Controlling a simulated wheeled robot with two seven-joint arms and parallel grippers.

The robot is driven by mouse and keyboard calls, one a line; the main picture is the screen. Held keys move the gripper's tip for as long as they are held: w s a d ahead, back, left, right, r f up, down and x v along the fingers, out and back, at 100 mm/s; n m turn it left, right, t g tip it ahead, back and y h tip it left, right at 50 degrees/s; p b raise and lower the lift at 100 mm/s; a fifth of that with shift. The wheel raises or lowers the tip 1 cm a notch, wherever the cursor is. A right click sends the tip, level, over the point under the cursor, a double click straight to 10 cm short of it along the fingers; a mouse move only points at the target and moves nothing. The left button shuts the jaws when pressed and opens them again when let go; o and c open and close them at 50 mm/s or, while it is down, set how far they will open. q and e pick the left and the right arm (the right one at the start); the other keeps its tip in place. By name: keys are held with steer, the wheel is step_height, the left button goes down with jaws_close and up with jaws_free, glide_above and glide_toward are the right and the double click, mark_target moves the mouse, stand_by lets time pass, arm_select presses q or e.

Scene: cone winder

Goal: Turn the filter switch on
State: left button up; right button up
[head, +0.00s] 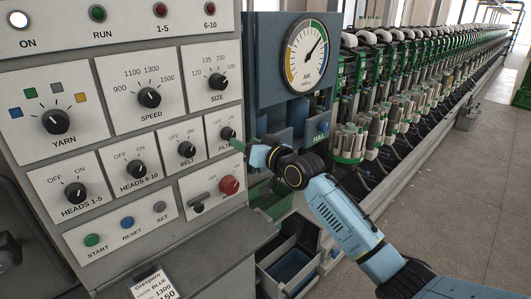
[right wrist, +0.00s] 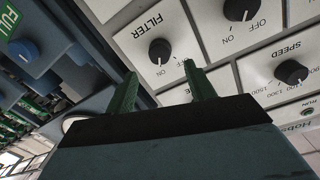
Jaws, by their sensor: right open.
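The filter switch (head: 227,133) is a round black knob on a white plate at the right edge of the control panel. It also shows in the right wrist view (right wrist: 160,51), with a small light mark on its lower edge there. My left gripper is not in view.
The belt switch (head: 186,149) is left of the filter plate, the size switch (head: 218,82) above, and a red knob (head: 229,185) below. A blue housing with an air gauge (head: 306,54) stands right of the panel. A grey ledge (head: 200,255) juts out underneath.

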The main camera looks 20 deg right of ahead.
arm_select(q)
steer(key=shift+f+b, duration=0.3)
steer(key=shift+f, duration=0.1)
arm_select(e)
steer(key=v, duration=0.7)
steer(key=shift+s, duration=0.2)
steer(key=shift+d+f, duration=0.1)
